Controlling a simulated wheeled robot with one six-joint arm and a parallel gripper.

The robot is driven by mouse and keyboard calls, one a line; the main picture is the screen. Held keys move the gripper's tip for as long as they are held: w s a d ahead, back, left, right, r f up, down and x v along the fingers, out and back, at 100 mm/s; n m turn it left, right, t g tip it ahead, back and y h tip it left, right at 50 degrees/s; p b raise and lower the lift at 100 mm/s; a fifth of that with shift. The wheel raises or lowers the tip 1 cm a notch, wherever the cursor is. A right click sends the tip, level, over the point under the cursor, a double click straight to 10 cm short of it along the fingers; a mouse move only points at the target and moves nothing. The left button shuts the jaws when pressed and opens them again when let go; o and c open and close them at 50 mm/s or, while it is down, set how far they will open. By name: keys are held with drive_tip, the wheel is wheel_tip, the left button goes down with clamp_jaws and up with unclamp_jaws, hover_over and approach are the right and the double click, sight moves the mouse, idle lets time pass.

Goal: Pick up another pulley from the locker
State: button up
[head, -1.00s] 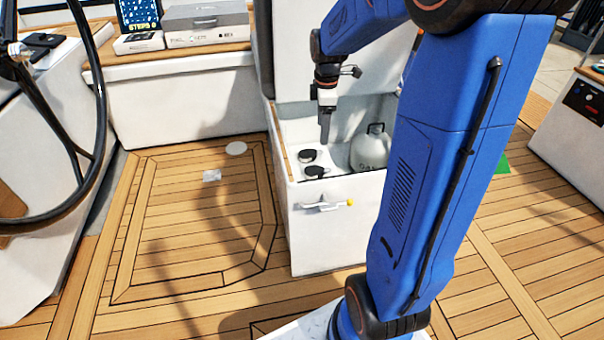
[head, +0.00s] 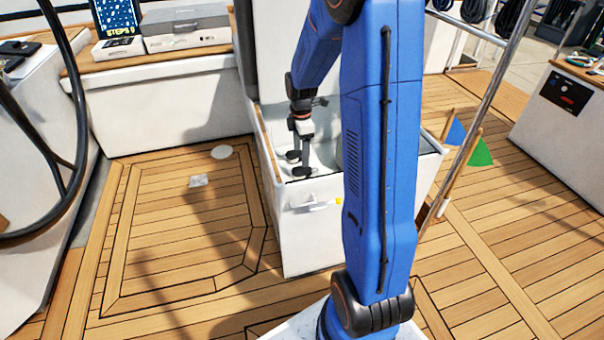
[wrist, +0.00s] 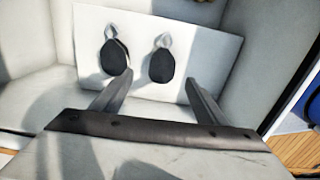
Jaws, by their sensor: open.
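Two dark pulleys with pale metal eyes lie side by side on a white panel inside the open locker (head: 328,232). The wrist view shows the left pulley (wrist: 115,58) and the right pulley (wrist: 162,66) clearly. In the head view my gripper (head: 300,165) is down in the locker mouth, its fingers partly covering the pulleys. In the wrist view my gripper (wrist: 156,82) is open and empty. The right pulley lies ahead of the gap between the fingers, and the left pulley is near the left fingertip. I cannot tell whether the fingers touch either.
The raised locker lid and locker walls stand close around my gripper. My arm hides much of the locker's right side. A steering wheel (head: 62,100) stands at left. Boxes (head: 187,28) sit on the back bench. Blue and green flags (head: 480,153) lean at right. The teak floor is largely clear.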

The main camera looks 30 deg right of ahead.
sight(302, 170)
drive_tip(key=shift+s+d+f, duration=0.1)
drive_tip(key=shift+s+f, duration=0.05)
drive_tip(key=shift+f, duration=1.75)
drive_tip(key=shift+s+f, duration=0.1)
drive_tip(key=shift+f, duration=1.75)
drive_tip(key=c, duration=1.2)
